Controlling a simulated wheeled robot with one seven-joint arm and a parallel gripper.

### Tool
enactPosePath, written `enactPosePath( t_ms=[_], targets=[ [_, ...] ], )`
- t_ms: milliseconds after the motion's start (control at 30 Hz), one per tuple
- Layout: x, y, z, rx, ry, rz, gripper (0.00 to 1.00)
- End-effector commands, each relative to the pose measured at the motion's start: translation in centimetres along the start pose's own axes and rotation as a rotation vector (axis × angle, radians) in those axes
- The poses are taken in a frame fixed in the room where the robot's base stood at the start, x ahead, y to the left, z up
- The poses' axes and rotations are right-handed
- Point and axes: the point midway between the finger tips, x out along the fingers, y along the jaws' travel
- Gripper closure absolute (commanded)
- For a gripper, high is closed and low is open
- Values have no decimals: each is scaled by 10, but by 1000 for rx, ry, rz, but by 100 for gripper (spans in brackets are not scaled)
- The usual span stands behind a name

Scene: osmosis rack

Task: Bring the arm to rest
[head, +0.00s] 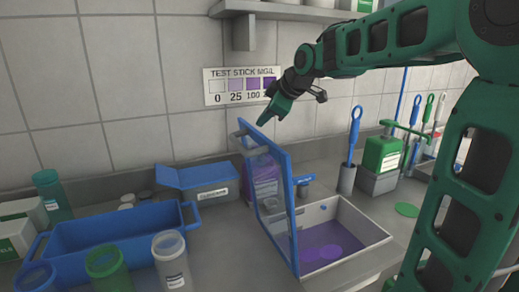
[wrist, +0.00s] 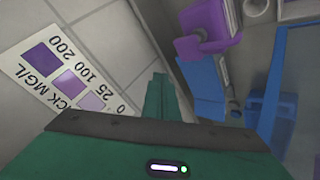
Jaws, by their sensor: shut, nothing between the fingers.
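My gripper (head: 273,110) is at the end of my green arm, in front of the tiled wall and above the blue-framed clear door (head: 272,195). Its green fingers show in the wrist view (wrist: 168,98); they are together with nothing between them. The gripper is clear of the counter. In the head view it overlaps the lower edge of the test stick colour chart (head: 241,86), which also shows at the left of the wrist view (wrist: 65,80).
The door stands upright beside an open basin (head: 352,226) with purple liquid. A blue tray (head: 110,240) and jars (head: 170,260) stand at left. A green bottle (head: 381,155) and blue-handled brush (head: 354,130) are at right. A shelf (head: 290,10) juts from the wall above.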

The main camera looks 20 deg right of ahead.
Motion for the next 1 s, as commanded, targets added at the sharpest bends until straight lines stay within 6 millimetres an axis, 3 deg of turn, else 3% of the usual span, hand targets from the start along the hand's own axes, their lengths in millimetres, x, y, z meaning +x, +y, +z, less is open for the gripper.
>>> enactPosePath(
  t_ms=[700,767,867,1000],
  targets=[
    [-1,-3,6,20,-12,-3,100],
    [-4,-10,18,61,-38,-10,100],
    [-14,-30,53,191,-116,-30,100],
    [-38,-80,122,467,-278,-57,100]
  ],
)
